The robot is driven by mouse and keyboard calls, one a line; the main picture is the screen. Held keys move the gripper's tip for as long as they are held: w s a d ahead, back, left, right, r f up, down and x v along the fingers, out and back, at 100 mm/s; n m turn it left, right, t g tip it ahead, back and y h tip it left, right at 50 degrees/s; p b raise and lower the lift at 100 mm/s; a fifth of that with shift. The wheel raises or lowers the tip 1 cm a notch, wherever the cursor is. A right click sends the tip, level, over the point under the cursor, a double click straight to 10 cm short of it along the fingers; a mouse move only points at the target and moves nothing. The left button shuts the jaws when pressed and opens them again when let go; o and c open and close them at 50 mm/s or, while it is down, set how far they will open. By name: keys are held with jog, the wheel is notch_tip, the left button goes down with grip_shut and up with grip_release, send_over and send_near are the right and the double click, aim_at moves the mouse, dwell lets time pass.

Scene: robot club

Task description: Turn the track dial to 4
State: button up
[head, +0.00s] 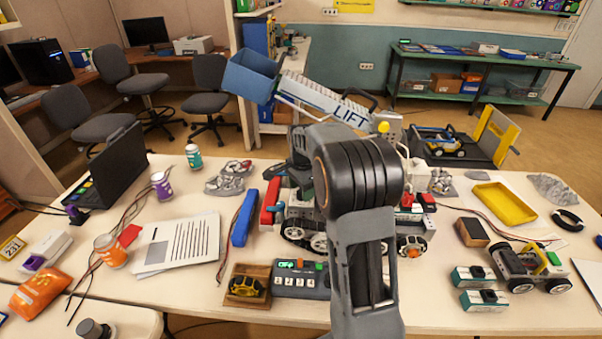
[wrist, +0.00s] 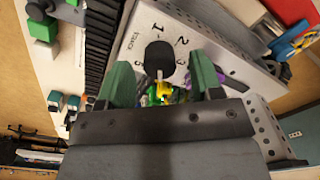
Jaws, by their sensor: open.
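In the wrist view the dial's black knob (wrist: 160,54) stands on a pale panel (wrist: 200,48) with digits printed around it. I make out 1, 2 and 3; other marks are partly covered. A pale mark shows at the knob's lower edge, but I cannot tell which digit it points to. My gripper (wrist: 161,65) is open, its green fingers either side of the knob, with gaps visible. In the head view my arm hides the dial and gripper; the tracked robot (head: 298,228) with the blue-and-white LIFT arm (head: 330,103) shows behind it.
A numbered control box (head: 300,283) and a wooden tray (head: 246,299) lie in front of the tracked robot. A blue bar (head: 244,218) is left of it. A yellow tray (head: 503,204) and a small wheeled robot (head: 530,267) are right. Papers (head: 180,245) lie left.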

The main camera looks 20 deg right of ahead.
notch_tip(320, 180, up, 13)
dwell(0.4)
jog(key=shift+s, duration=0.1)
dwell(0.3)
jog(key=s+a+f+n+t, duration=0.1)
jog(key=s+a+f+n, duration=0.1)
jog(key=s+n, duration=0.3)
jog(key=s+a+f+n+t, duration=0.1)
jog(key=s+a+f+n, duration=0.1)
jog(key=s+a+n, duration=0.3)
jog(key=s+a+f+n+t, duration=0.1)
jog(key=s+a+n, duration=0.3)
jog(key=s, duration=0.7)
jog(key=shift+s+f+n+t, duration=0.35)
jog(key=shift+f+n, duration=0.55)
jog(key=shift+n, duration=0.3)
